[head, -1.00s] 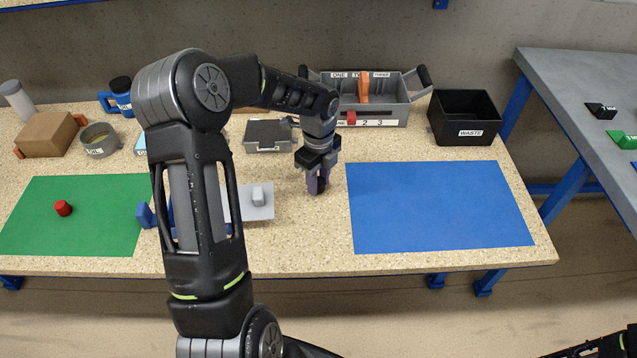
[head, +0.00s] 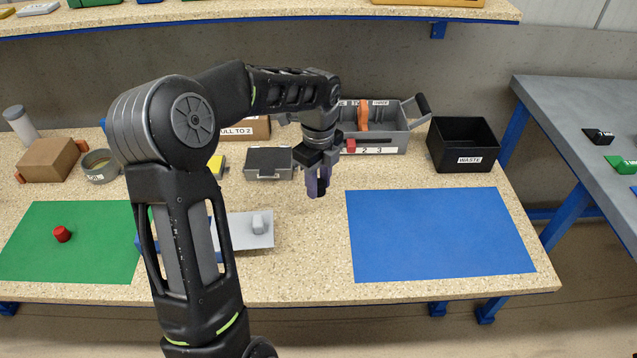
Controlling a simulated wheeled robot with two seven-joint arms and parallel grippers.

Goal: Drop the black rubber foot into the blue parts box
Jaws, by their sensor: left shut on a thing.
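My left gripper (head: 318,191) points down over bare tabletop, left of the blue mat, with its purple fingers close together. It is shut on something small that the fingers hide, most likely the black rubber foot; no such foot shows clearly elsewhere. Blue pieces that seem to belong to the blue parts box (head: 146,246) show beside and through my left forearm, between the green mat and a grey plate. The arm hides most of it, including its inside. The gripper is well to the right of it. My right gripper is not in view.
A blue mat (head: 440,234) is empty. A green mat (head: 30,259) bears a red knob (head: 62,234). The grey plate (head: 262,238) holds a light grey block. Behind stand a grey case (head: 268,164), a tool tote (head: 400,142) and a black waste bin (head: 463,146).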

